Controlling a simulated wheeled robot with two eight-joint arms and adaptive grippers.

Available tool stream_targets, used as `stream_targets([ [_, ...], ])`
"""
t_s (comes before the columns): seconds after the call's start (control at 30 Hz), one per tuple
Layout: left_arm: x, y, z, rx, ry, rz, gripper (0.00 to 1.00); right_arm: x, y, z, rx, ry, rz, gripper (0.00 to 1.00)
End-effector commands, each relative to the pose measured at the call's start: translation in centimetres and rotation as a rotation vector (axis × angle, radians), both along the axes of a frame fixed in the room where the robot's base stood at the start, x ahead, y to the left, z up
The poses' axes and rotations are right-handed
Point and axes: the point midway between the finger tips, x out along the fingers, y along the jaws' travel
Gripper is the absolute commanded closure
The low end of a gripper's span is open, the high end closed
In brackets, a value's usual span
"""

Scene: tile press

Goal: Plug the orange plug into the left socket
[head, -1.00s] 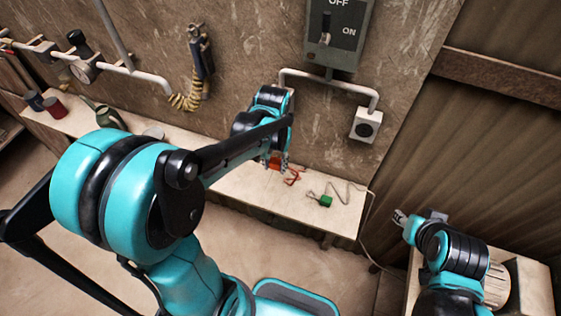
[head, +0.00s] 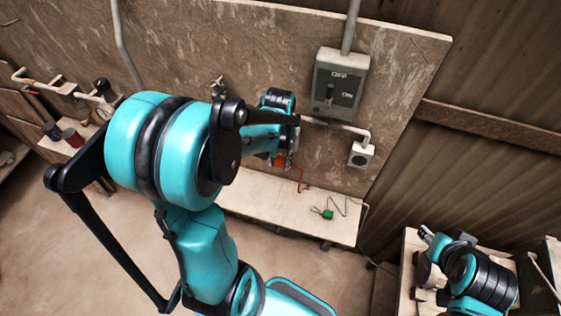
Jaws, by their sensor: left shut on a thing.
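My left gripper (head: 284,164) is at the back wall, above the bench, mostly hidden behind its own arm. It is shut on the orange plug (head: 280,160), which shows as a small orange patch. A red cord (head: 300,182) hangs from there toward the bench. One socket (head: 361,155), a pale box with a dark round face, is on the wall to the right. The left socket is not visible; my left arm covers the wall there. My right gripper (head: 427,236) is at the lower right, away from the plug; its jaw opening is too small to tell.
A green plug (head: 327,214) with a grey cord lies on the bench (head: 260,203). A grey switch box (head: 339,85) is on the wall above the conduit. Dark and red cups (head: 73,137) stand at the far left.

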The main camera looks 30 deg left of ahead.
Motion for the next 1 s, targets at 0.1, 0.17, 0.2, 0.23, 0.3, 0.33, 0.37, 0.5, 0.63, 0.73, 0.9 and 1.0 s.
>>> stream_targets([
  [0.1, 1.1, 0.3, -0.1, 0.0, 0.0, 0.0, 0.95, 0.0, 0.0, -0.1, 0.0, 0.0, 0.0, 0.6],
  [0.17, 1.7, 0.4, -0.1, 0.0, 0.0, 0.0, 0.95, 0.0, 0.0, -0.1, 0.0, 0.0, 0.0, 0.6],
  [0.2, 2.1, 0.5, -0.1, 0.0, 0.0, 0.0, 0.95, 0.0, 0.0, -0.1, 0.0, 0.0, 0.0, 0.6],
  [0.23, 2.4, 0.6, -0.1, 0.0, 0.0, 0.0, 0.95, 0.0, 0.0, -0.1, 0.0, 0.0, 0.0, 0.6],
  [0.3, 3.0, 0.7, 0.0, 0.0, 0.0, 0.0, 0.95, 0.0, 0.0, -0.1, 0.0, 0.0, 0.0, 0.6],
  [0.33, 3.3, 0.8, 0.0, 0.0, 0.0, 0.0, 0.95, 0.0, 0.0, 0.0, 0.0, 0.0, 0.0, 0.6],
  [0.37, 3.5, 0.8, 0.0, 0.0, 0.0, 0.0, 0.95, 0.0, 0.0, 0.0, 0.0, 0.0, 0.0, 0.6],
  [0.5, 4.4, 1.0, 0.0, 0.0, 0.0, 0.0, 0.95, 0.0, 0.0, 0.0, 0.0, 0.0, 0.0, 0.6],
  [0.63, 4.7, 1.1, 0.0, 0.0, 0.0, -0.001, 0.95, 0.0, 0.0, 0.0, 0.0, 0.0, 0.0, 0.6],
  [0.73, 4.9, 1.1, 0.0, 0.0, 0.0, -0.001, 0.95, 0.0, 0.0, 0.0, 0.0, 0.0, 0.0, 0.6],
  [0.9, 4.9, 1.2, 0.0, 0.0, 0.0, -0.001, 0.95, 0.0, 0.0, 0.0, 0.0, 0.0, 0.0, 0.6],
  [1.0, 4.9, 1.2, -0.1, 0.0, 0.0, -0.001, 0.95, 0.0, 0.0, -0.1, 0.0, 0.0, 0.0, 0.6],
])
